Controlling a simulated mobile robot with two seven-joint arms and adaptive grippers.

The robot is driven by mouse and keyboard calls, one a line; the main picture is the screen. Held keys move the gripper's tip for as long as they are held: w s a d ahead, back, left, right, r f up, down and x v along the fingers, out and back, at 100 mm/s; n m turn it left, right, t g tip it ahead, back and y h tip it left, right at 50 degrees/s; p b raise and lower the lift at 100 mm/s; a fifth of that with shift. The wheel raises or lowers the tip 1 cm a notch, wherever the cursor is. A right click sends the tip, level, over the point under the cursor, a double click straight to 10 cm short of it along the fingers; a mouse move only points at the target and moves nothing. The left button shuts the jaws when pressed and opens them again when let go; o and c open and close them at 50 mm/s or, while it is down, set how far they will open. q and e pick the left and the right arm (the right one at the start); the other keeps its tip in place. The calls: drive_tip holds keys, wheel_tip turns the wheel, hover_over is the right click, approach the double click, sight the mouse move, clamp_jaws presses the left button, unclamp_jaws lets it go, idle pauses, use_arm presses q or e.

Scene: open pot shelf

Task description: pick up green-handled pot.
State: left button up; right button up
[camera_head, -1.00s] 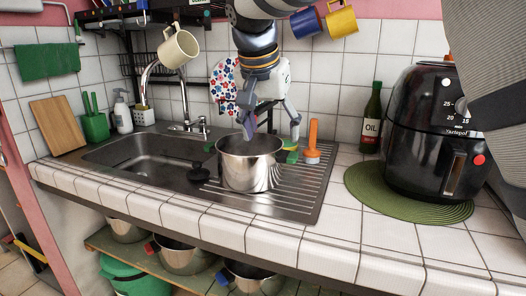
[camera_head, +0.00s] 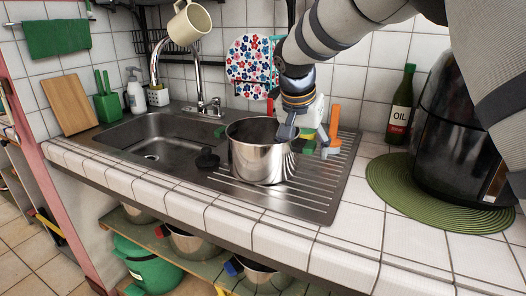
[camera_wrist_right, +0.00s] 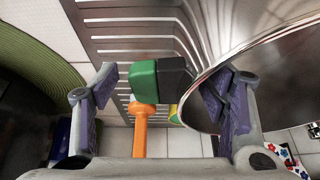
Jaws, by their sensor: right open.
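The green-handled pot (camera_head: 262,160) is a shiny steel pot standing upright on the ribbed drainboard right of the sink. My right gripper (camera_head: 307,140) is open and empty at the pot's right side. In the right wrist view, the green handle (camera_wrist_right: 143,80) and its black mount lie between the spread fingers (camera_wrist_right: 158,97). One finger overlaps the pot wall (camera_wrist_right: 270,75) in that view; I cannot tell if it touches. My left gripper is out of view.
An orange-handled brush (camera_head: 333,130) stands just right of the gripper. Further right are an oil bottle (camera_head: 400,110) and a black air fryer (camera_head: 450,140) on a green mat (camera_head: 385,185). The sink (camera_head: 150,140) is left. Other pots sit on the shelf below.

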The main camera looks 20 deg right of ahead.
drive_tip(key=shift+w+f, duration=0.1)
drive_tip(key=shift+f, duration=0.15)
clamp_jaws()
drive_tip(key=shift+r, duration=0.1)
